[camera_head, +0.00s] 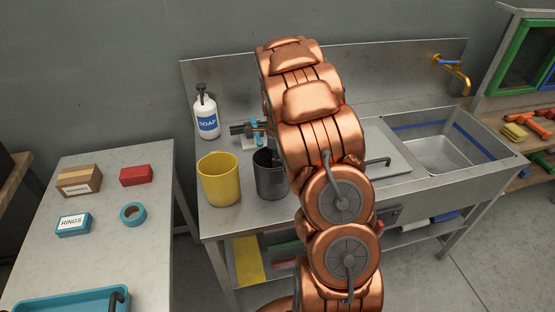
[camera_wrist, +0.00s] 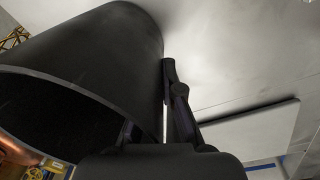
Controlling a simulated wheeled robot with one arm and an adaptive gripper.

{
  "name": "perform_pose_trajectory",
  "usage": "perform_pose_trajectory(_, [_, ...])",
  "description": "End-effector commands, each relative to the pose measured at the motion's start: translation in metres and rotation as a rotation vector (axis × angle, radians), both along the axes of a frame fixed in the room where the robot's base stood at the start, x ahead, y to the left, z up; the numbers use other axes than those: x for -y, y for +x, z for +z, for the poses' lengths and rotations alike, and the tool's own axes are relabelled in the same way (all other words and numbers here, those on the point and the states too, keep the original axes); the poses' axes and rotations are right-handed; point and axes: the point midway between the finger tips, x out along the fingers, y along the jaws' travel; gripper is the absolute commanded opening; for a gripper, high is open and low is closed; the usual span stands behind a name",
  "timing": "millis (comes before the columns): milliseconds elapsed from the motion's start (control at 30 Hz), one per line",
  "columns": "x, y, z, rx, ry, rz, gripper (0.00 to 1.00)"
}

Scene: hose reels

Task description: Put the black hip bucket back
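The black bucket (camera_head: 270,174) is upright at the front of the steel sink counter, just right of a yellow bucket (camera_head: 219,178). My copper arm hides its right side, and I cannot tell whether its base touches the counter. In the wrist view the black bucket (camera_wrist: 105,45) fills the upper left, its open mouth facing the lower left. My gripper (camera_wrist: 158,100) is at its wall. One dark finger lies against the outside, and the other shows faintly at the rim, close together with the wall between them. The fingers look shut on the wall.
A soap bottle (camera_head: 206,112) stands behind the buckets. A grey board (camera_head: 385,150) lies left of the sink basin (camera_head: 440,152). A side table (camera_head: 105,250) at left holds a rings box (camera_head: 73,225), tape (camera_head: 132,213) and a blue tray (camera_head: 70,302).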

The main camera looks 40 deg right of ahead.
Motion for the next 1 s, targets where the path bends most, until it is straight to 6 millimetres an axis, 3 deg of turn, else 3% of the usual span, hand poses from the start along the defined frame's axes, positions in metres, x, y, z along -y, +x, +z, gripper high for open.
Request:
perform_pose_trajectory(300, [0.0002, 0.0002, -0.0028, 0.001, -0.001, 0.000, 0.00])
perform_pose_trajectory(567, [0.0002, 0.0002, -0.0017, 0.001, -0.001, 0.000, 0.31])
perform_pose_trajectory(1000, [0.0008, 0.0006, 0.0055, 0.002, -0.001, 0.000, 0.31])
